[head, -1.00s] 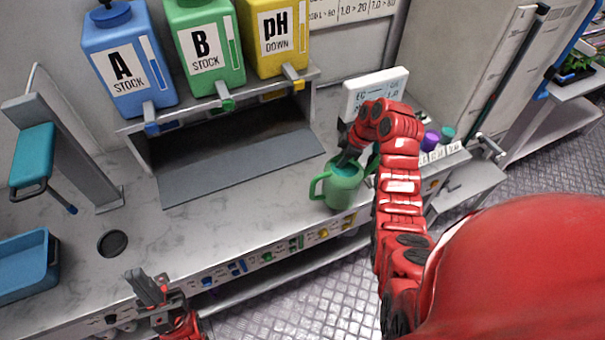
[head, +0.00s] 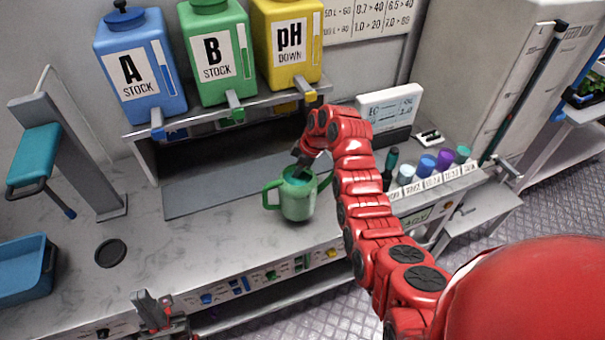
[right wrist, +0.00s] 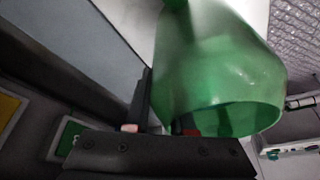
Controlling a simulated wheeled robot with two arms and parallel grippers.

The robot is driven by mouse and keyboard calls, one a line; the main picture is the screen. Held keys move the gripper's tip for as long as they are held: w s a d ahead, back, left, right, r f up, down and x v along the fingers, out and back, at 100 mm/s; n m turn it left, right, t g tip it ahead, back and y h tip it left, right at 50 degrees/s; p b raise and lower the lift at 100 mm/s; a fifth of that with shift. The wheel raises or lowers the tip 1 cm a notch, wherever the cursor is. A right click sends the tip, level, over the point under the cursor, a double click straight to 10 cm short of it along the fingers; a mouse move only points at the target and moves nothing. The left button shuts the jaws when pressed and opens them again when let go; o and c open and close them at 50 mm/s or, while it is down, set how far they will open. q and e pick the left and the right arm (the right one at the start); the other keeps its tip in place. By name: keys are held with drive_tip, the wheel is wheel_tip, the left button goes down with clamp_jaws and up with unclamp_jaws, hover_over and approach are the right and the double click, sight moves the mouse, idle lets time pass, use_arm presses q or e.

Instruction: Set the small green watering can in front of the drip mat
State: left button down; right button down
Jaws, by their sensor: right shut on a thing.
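The small green watering can (head: 298,203) is upright at the front right of the dark grey drip mat (head: 205,185). I cannot tell whether its base touches the counter. My right gripper (head: 304,168) is shut on the can at its rim, reaching down from above; its fingertips are partly hidden. In the right wrist view the can (right wrist: 222,70) fills the upper middle, with its round rim close to my gripper. My left gripper (head: 152,308) is open and empty, low at the counter's front edge.
Blue (head: 140,70), green (head: 217,55) and yellow (head: 288,40) stock tanks stand on a shelf above the mat. A meter (head: 390,108) and several capped bottles (head: 426,166) are right of my right arm. A blue tray (head: 22,268) is at left.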

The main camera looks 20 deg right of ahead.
wheel_tip(320, 180, down, 2)
drive_tip(key=shift+a+f+p, duration=0.1)
drive_tip(key=shift+f+p, duration=0.15)
drive_tip(key=shift+p, duration=0.9)
drive_tip(key=shift+f, duration=0.4)
drive_tip(key=c, duration=0.8)
unclamp_jaws()
drive_tip(key=shift+o, duration=0.2)
